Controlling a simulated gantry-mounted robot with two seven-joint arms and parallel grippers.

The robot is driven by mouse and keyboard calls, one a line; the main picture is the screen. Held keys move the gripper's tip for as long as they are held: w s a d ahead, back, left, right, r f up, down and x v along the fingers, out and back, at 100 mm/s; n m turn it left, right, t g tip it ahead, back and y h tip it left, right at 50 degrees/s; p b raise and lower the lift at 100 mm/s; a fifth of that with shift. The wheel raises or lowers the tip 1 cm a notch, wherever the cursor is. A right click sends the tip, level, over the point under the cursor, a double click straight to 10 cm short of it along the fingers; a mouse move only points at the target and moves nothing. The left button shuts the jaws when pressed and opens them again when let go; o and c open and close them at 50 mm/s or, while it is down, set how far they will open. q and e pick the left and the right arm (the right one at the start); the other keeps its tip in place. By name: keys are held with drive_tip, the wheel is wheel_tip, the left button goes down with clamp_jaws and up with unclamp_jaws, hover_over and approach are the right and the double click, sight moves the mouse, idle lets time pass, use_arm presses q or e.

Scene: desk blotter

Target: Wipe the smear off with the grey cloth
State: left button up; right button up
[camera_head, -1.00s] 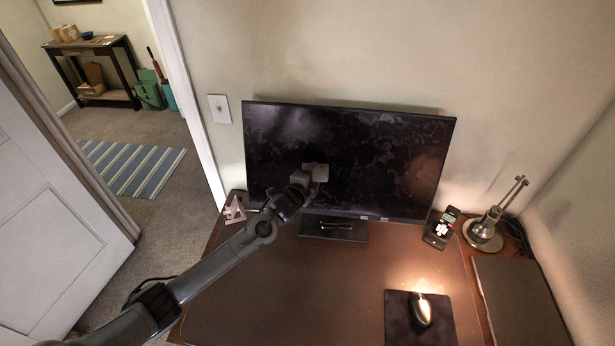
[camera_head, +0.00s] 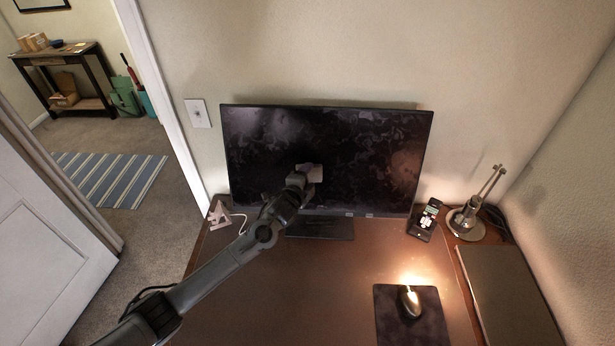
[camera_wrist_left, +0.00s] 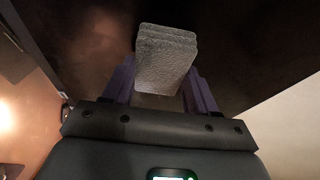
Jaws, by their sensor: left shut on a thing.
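My left gripper (camera_head: 303,172) is shut on the grey cloth (camera_head: 315,174) in front of the lower middle of the dark monitor (camera_head: 260,160). In the left wrist view, the cloth (camera_wrist_left: 166,58) is a folded, rough grey block between the purple fingers of the left gripper (camera_wrist_left: 162,85). The screen carries cloudy, swirling marks and a brownish patch at its right; I cannot tell which of these is the smear. I cannot tell whether the cloth touches the screen. My arm hides part of the screen's lower edge. My right gripper is not in view.
The monitor stands on the brown desk (camera_head: 350,265) against the wall. A white stand (camera_head: 220,215) is at its left. A phone (camera_head: 427,220) and a metal lamp (camera_head: 467,220) are at its right. A mouse (camera_head: 411,302) lies on a dark pad (camera_head: 390,325). The desk's middle is clear.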

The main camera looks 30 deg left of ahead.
use_arm(q)
drive_tip(key=s+a+p, duration=0.1)
drive_tip(key=a, duration=0.1)
drive_tip(key=s+a+p, duration=0.1)
drive_tip(key=a, duration=0.1)
drive_tip(key=s+a+p, duration=0.1)
drive_tip(key=a, duration=0.1)
drive_tip(key=shift+s+a, duration=0.3)
drive_tip(key=shift+a, duration=0.1)
idle(0.3)
drive_tip(key=shift+s+r+p, duration=0.2)
drive_tip(key=shift+s+p, duration=0.1)
drive_tip(key=shift+p, duration=0.3)
drive_tip(key=shift+s+d+r+p, duration=0.25)
drive_tip(key=shift+s+d+p, duration=0.2)
drive_tip(key=shift+s+p, duration=0.35)
drive_tip(key=shift+s+d+r+p, duration=0.2)
drive_tip(key=shift+s+d+p, duration=0.3)
drive_tip(key=shift+s+p, duration=0.25)
drive_tip(key=shift+s+d+r+p, duration=0.25)
drive_tip(key=shift+s+d+p, duration=0.2)
drive_tip(key=shift+s+p, duration=0.3)
drive_tip(key=shift+w, duration=0.1)
